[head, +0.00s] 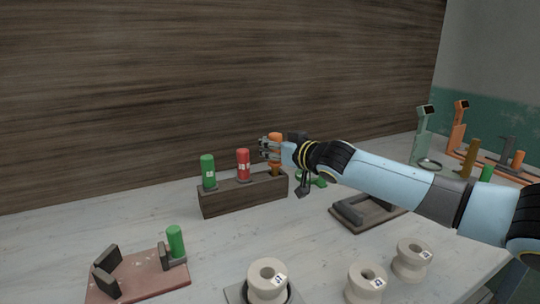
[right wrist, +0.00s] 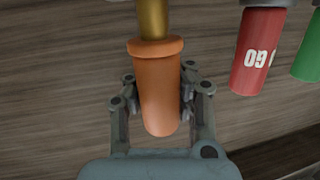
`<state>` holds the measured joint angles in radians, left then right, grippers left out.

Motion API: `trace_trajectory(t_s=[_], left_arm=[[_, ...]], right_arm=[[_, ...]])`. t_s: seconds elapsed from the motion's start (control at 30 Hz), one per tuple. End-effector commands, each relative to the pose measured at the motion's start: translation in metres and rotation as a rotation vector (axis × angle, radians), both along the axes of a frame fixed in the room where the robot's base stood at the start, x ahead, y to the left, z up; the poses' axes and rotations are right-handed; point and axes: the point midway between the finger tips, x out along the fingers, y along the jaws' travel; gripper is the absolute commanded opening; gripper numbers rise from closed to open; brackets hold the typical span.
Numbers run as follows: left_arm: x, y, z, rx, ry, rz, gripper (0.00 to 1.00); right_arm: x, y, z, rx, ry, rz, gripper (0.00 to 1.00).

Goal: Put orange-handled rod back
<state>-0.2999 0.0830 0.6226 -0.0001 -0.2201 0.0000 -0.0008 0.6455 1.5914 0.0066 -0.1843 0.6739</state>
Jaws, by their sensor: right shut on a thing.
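The orange-handled rod (right wrist: 158,90) is held in my right gripper (right wrist: 160,100), which is shut around its orange handle. In the right wrist view its brass-coloured shaft runs on past a collar. In the head view the orange handle (head: 275,138) shows at the right end of the dark wooden rack (head: 245,196), with a short brass part below it at the rack's top. I cannot tell whether the shaft is seated in the rack. A green-handled rod (head: 208,170) and a red-handled rod (head: 243,163) stand upright in the rack. My left gripper is not in view.
A reddish board (head: 135,280) with dark blocks and a green cylinder (head: 175,241) lies front left. Several pale spools (head: 411,260) stand along the front. A dark tray (head: 365,212) lies right of the rack. Green and orange stands (head: 423,135) are at the far right.

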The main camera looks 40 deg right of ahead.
Motion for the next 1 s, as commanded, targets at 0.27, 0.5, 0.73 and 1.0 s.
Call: trace_trajectory(t_s=[0.27,0.5,0.73,1.0], left_arm=[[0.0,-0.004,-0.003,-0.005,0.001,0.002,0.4],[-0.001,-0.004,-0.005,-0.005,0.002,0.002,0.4],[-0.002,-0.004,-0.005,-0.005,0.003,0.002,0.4],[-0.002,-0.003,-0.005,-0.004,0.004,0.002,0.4]], right_arm=[[0.0,0.001,-0.016,0.0,-0.002,0.001,0.0],[0.0,0.0,-0.022,0.001,-0.001,0.0,0.0],[0.0,0.0,-0.024,0.0,0.0,0.0,0.23],[0.0,0.0,-0.024,0.0,0.0,0.0,0.41]])
